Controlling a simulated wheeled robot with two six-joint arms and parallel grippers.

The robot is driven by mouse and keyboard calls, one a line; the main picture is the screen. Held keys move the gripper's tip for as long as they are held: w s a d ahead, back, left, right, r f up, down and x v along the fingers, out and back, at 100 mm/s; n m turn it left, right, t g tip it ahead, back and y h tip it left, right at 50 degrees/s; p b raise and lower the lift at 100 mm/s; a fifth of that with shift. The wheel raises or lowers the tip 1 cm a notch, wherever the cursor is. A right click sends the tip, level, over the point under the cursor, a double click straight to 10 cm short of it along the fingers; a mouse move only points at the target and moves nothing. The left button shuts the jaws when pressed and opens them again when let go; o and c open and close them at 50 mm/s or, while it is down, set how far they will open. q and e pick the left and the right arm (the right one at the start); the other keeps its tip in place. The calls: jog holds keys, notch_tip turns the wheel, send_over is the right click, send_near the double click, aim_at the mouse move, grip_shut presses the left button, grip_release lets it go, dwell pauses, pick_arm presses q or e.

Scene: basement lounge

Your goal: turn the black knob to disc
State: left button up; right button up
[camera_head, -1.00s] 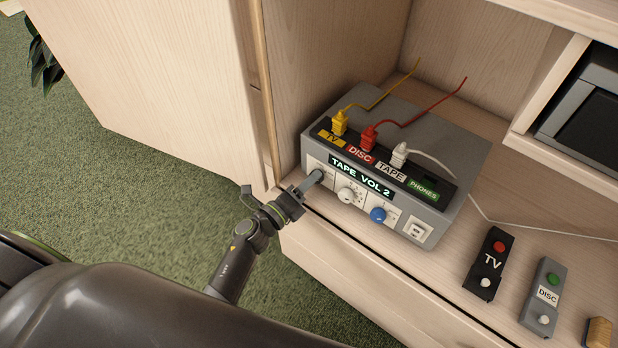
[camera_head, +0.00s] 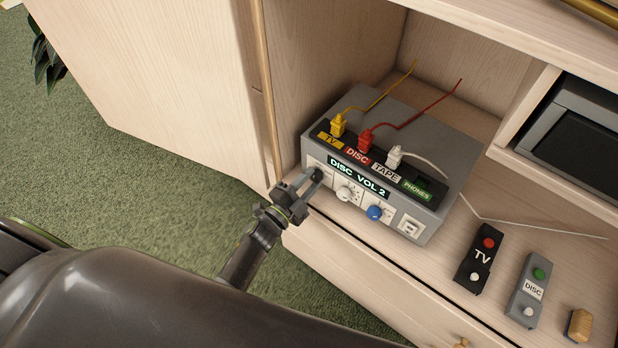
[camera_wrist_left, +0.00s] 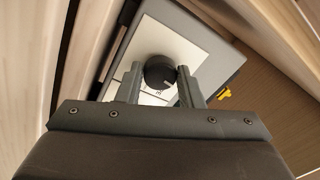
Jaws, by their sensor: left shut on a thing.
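The grey switch box (camera_head: 455,165) sits on the wooden cabinet shelf, its lit display (camera_head: 358,177) reading "DISC VOL 2". The black knob (camera_head: 318,174) is at the left end of its front panel, and it also shows in the left wrist view (camera_wrist_left: 158,72). My left gripper (camera_head: 309,181) is shut on the black knob, with a finger on each side of it in the left wrist view (camera_wrist_left: 160,82). The fingers partly hide the knob and its panel marks. My right gripper is not in view.
A white knob (camera_head: 345,194), a blue knob (camera_head: 375,213) and a white switch (camera_head: 411,227) sit right of the black knob. Yellow, red and white plugs stand on top. The TV remote (camera_head: 480,260) and DISC remote (camera_head: 527,290) lie at right. The cabinet side stands close left.

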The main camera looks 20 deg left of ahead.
pick_arm(q)
jog(key=shift+n, duration=0.6)
jog(key=shift+n+p, duration=0.3)
jog(key=o, duration=1)
jog(key=shift+c, duration=0.2)
jog(key=v, duration=1.7)
jog(key=shift+s, duration=0.25)
jog(key=shift+d, duration=0.1)
